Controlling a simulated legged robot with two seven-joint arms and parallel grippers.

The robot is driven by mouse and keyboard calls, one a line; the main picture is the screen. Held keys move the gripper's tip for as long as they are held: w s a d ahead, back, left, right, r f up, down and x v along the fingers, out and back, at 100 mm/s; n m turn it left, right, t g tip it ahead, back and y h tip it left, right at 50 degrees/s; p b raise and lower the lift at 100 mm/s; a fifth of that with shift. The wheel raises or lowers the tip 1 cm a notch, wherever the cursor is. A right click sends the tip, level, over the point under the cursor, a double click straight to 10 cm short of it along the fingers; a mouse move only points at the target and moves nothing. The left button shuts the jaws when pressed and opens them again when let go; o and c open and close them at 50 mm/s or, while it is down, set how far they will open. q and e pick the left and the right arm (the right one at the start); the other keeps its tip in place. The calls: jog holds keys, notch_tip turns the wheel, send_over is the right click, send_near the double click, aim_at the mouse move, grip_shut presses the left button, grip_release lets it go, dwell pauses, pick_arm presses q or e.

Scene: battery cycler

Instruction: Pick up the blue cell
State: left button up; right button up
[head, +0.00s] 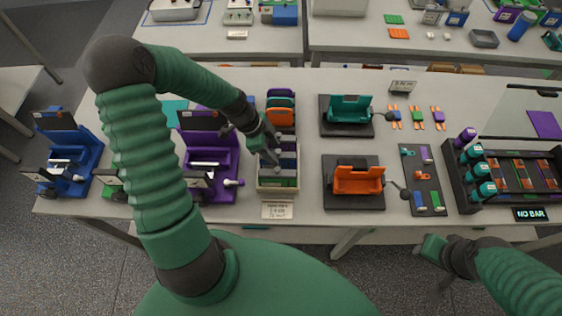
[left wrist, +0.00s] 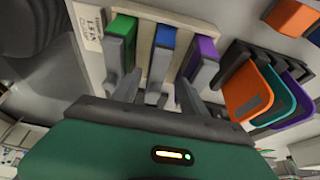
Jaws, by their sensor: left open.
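The blue cell (left wrist: 162,42) stands in a beige rack (left wrist: 146,48) between a green cell (left wrist: 122,27) and a purple cell (left wrist: 206,48), as the left wrist view shows. Each cell has a grey body under its coloured top. My left gripper (left wrist: 158,94) is open, its two fingers reaching toward the rack on either side of the blue cell's grey end. I cannot tell whether they touch it. In the head view my left gripper (head: 270,158) is over the rack (head: 265,188) and hides much of the blue cell. My right arm (head: 470,257) is at the lower right; its jaws are unclear.
Behind the rack stands a holder with orange, teal and purple plates (head: 281,115). A purple station (head: 228,160) is close on the left. An orange cradle (head: 358,180) and a teal cradle (head: 350,108) stand to the right. A label card (head: 277,210) lies in front.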

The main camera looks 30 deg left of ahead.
aim_at(281, 158)
pick_arm(q)
jog(key=f, duration=0.2)
jog(key=f+p, duration=0.1)
jog(key=shift+d+f, duration=0.3)
jog(key=shift+w+d+f, duration=0.1)
jog(key=shift+d+f, duration=0.05)
jog(key=shift+w+d, duration=0.1)
jog(key=shift+d, duration=0.15)
jog(key=shift+w+d, duration=0.1)
jog(key=shift+d, duration=0.2)
jog(key=shift+c, duration=0.4)
jog(key=shift+d, duration=0.2)
jog(key=shift+c, duration=3.7)
jog(key=shift+a, duration=0.15)
jog(key=shift+c, duration=1.1)
jog(key=shift+a, duration=0.3)
grip_shut()
pick_arm(e)
jog(key=shift+s+a+r, duration=0.25)
jog(key=shift+a+r, duration=0.1)
jog(key=shift+r, duration=0.4)
pick_arm(q)
jog(key=shift+d, duration=0.15)
pick_arm(e)
jog(key=shift+d, duration=0.25)
